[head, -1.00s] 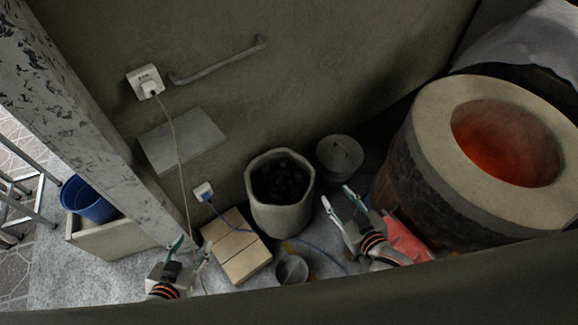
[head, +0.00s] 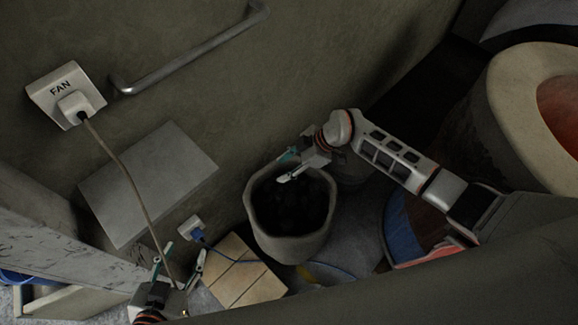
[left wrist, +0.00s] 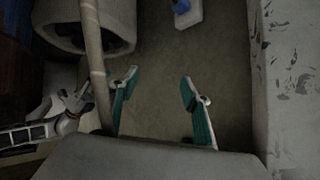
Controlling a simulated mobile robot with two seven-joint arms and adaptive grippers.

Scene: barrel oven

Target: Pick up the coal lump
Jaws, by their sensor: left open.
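Dark coal lumps (head: 303,207) lie inside the pale, thick-walled bucket (head: 292,246). They are dim, and I cannot tell single lumps apart. My right gripper (head: 284,167) is over the bucket's back rim in the head view, its fingers apart and nothing seen between them. I cannot tell how high it is above the coal. My left gripper (head: 180,263) is open and empty at the lower left, near the tiles. In the left wrist view its two teal fingers (left wrist: 160,85) are wide apart, and the bucket (left wrist: 88,45) shows at the upper left.
A fan plug (head: 75,105) with a hanging cord, a metal bar (head: 190,60) and a grey panel (head: 150,185) are on the wall. Tan tiles (head: 240,272) lie left of the bucket.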

